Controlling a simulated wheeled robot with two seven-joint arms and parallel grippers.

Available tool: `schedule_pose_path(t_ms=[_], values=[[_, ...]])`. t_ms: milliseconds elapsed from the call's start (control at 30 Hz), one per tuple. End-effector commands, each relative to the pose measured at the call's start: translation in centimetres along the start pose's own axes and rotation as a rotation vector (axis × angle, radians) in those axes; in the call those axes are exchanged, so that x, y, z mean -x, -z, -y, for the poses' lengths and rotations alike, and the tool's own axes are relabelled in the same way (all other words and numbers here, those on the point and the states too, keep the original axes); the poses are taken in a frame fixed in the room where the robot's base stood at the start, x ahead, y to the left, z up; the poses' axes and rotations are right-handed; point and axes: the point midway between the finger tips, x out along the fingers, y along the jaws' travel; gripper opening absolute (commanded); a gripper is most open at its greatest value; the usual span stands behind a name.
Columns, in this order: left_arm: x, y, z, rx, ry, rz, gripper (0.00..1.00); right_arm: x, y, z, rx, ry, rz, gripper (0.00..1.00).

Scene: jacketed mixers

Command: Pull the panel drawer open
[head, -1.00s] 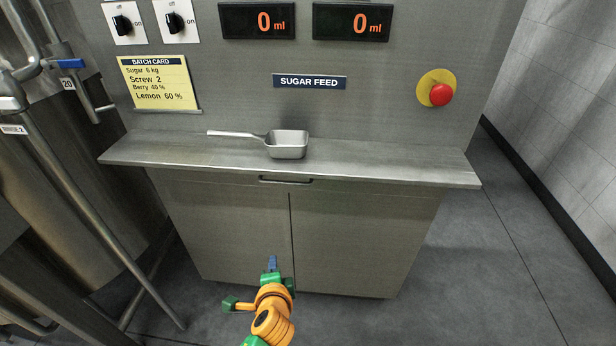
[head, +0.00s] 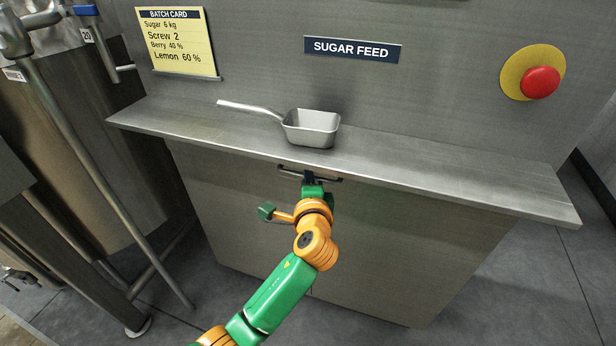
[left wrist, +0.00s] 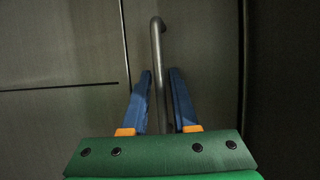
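The panel drawer is a flat metal front (left wrist: 205,45) under the ledge, and it looks closed. Its bar handle (head: 330,179) sits just below the ledge's front edge in the head view. In the left wrist view the handle (left wrist: 157,50) runs upright between my two blue fingers. My left gripper (head: 308,177) is at the middle of the handle, with one finger on each side of the bar (left wrist: 161,75). The fingers are open, with a small gap showing on both sides. My right gripper is not in view.
A metal scoop (head: 312,128) lies on the ledge (head: 430,160) above the handle. A red stop button (head: 540,82) is on the panel at right, near a SUGAR FEED sign (head: 352,49). Pipes and a vessel (head: 90,150) stand close at left. Floor at right is clear.

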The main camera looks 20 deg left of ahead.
Motion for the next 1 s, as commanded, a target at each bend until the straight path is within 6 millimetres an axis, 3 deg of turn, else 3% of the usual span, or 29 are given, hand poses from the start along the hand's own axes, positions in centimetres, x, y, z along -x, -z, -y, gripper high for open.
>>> schedule_pose_path(t_ms=[33, 133, 1000], values=[[0.01, 0.00, -0.01, 0.000, 0.000, 0.000, 0.27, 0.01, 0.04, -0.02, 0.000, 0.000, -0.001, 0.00], [0.02, 0.01, -0.01, 0.000, 0.000, 0.000, 0.00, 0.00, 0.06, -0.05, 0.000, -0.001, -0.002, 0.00], [0.05, 0.03, -0.02, 0.000, 0.000, -0.001, 0.00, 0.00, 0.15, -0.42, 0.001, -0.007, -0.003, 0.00]])
